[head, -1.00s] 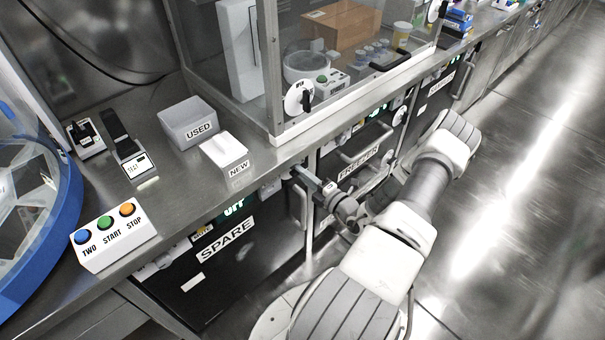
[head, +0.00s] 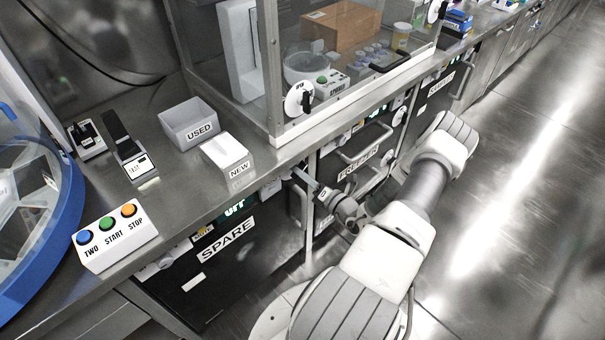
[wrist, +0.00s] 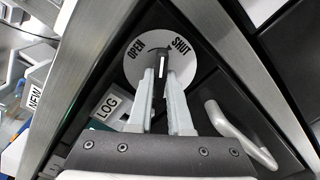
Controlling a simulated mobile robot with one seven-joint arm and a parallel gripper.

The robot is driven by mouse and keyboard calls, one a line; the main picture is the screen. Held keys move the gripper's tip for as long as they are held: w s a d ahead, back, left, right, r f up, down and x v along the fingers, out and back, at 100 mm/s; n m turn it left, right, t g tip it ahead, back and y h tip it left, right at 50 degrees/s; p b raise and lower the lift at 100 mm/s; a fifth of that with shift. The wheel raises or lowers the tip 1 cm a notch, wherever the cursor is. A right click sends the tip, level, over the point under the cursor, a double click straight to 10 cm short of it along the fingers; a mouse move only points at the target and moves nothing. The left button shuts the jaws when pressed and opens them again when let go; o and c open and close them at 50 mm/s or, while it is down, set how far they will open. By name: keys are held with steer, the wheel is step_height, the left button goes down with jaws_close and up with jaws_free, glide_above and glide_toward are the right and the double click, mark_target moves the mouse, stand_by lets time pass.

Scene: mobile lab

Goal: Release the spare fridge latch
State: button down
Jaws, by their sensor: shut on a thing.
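The spare fridge (head: 255,262) has a dark door labelled SPARE and stands under the counter in the head view. Its round white latch plate (wrist: 134,68), marked OPEN and SHUT, shows in the wrist view. The black latch lever (wrist: 160,62) with a white mark is between my fingertips, and its tip lies between the two words. My gripper (wrist: 161,82) is shut on this lever. In the head view my gripper (head: 305,180) is at the fridge's upper right, and the latch there is hidden or too small to make out.
A grey door handle (wrist: 240,135) is right of my fingers in the wrist view. The freezer (head: 355,178) stands to the right. The counter above holds a USED bin (head: 188,124), a NEW box (head: 226,153) and a button box (head: 117,236). Open floor lies right.

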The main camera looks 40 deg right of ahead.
steer(key=n, duration=1)
steer(key=shift+n, duration=0.6)
steer(key=c, duration=0.8)
jaws_free()
steer(key=shift+c, duration=0.2)
steer(key=s+d+p, duration=0.1)
steer(key=s, duration=1.6)
steer(key=shift+s+d, duration=0.2)
